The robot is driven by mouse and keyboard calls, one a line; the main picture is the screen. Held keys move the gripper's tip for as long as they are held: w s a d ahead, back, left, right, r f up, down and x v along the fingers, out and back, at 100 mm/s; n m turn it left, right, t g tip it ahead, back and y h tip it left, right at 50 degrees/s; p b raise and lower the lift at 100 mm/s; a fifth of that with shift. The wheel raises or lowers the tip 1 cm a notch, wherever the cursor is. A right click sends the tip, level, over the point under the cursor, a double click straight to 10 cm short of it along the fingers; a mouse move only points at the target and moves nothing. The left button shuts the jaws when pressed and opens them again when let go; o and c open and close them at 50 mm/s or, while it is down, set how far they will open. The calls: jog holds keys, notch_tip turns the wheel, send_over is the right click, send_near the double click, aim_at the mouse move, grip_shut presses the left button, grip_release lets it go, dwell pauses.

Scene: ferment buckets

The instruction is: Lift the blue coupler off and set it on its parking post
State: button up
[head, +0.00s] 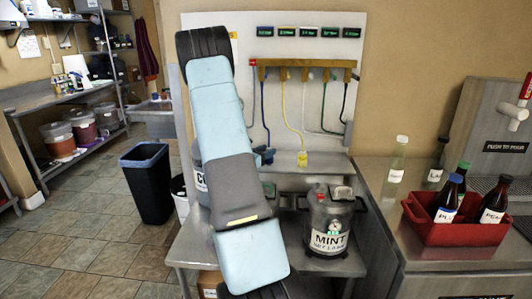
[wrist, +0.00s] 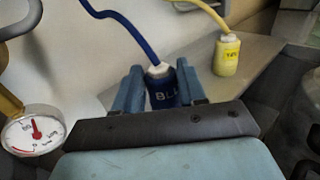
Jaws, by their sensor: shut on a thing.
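The blue coupler (wrist: 162,90), marked with partly hidden letters beginning "BL", is upright between the two blue fingers of my gripper (wrist: 159,88), which is shut on it. A blue hose (wrist: 118,22) runs from its white top. Its lower end is hidden behind my gripper. In the head view my gripper (head: 264,156) is at the left part of the small grey shelf (head: 285,166). I cannot tell whether the coupler touches the shelf. The yellow coupler (wrist: 227,55) stands on the shelf to the right, also seen in the head view (head: 302,158). I cannot make out the blue parking post.
The MINT keg (head: 328,235) stands on the bench right of my arm. Another keg (head: 199,180) is partly hidden behind my arm. Coloured hoses hang from a wooden rail (head: 303,64). A gauge (wrist: 35,132) is close at left. A red crate (head: 462,233) holds bottles.

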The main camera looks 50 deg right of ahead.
jog(key=shift+f, duration=0.5)
dwell(0.8)
jog(key=o, duration=1.8)
jog(key=shift+r, duration=3.75)
